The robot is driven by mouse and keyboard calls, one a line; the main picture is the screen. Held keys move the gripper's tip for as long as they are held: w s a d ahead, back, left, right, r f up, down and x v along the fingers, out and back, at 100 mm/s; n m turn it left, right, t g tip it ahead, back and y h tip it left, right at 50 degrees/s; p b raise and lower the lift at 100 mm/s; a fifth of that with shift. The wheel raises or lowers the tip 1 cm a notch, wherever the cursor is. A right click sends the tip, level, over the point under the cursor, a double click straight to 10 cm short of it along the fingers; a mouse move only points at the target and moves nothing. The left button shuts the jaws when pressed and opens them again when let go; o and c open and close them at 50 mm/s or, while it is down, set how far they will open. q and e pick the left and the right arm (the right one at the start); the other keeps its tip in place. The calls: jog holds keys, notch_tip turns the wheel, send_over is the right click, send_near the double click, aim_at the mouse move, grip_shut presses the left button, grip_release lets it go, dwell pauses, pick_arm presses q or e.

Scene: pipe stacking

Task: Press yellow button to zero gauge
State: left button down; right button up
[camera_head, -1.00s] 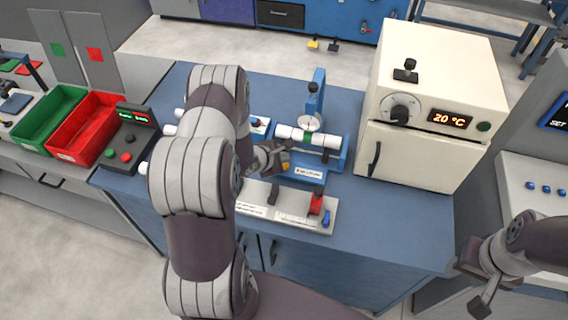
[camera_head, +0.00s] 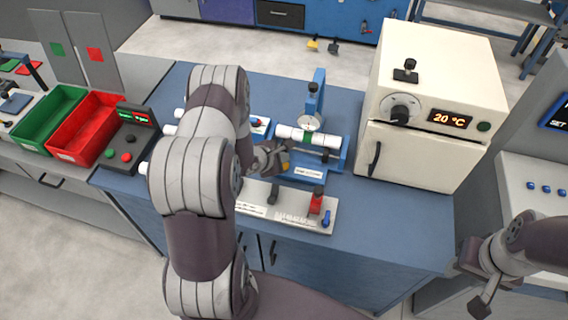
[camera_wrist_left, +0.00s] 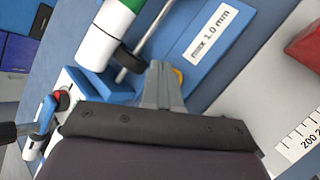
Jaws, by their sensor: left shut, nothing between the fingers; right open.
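The gauge (camera_head: 311,122) is a round white dial on a blue upright above a blue fixture. A white pipe with a green band (camera_head: 307,139) lies across the fixture; its white end and green band also show in the left wrist view (camera_wrist_left: 96,42). The yellow button (camera_wrist_left: 179,76) shows as a small edge just beyond my left fingertips, which partly hide it; I cannot tell whether they touch it. My left gripper (camera_wrist_left: 160,72) is shut and empty, at the fixture's front left in the head view (camera_head: 282,160). My right gripper (camera_head: 468,287) is open at the lower right, far from the fixture.
A white measuring board (camera_head: 290,208) with a red block (camera_head: 316,203) lies in front of the fixture. A cream oven (camera_head: 430,110) stands to the right. Green (camera_head: 50,120) and red (camera_head: 88,128) bins are at left. The blue table's front right is clear.

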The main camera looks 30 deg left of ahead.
pick_arm(q)
jog(key=shift+f, duration=0.4)
jog(key=shift+f, duration=0.45)
dwell(0.5)
jog(key=shift+r, duration=0.15)
jog(key=shift+r+p, duration=0.75)
jog(key=shift+p, duration=0.05)
notch_tip(320, 180, up, 5)
jog(key=p, duration=0.5)
jog(key=shift+r, duration=0.1)
dwell(0.6)
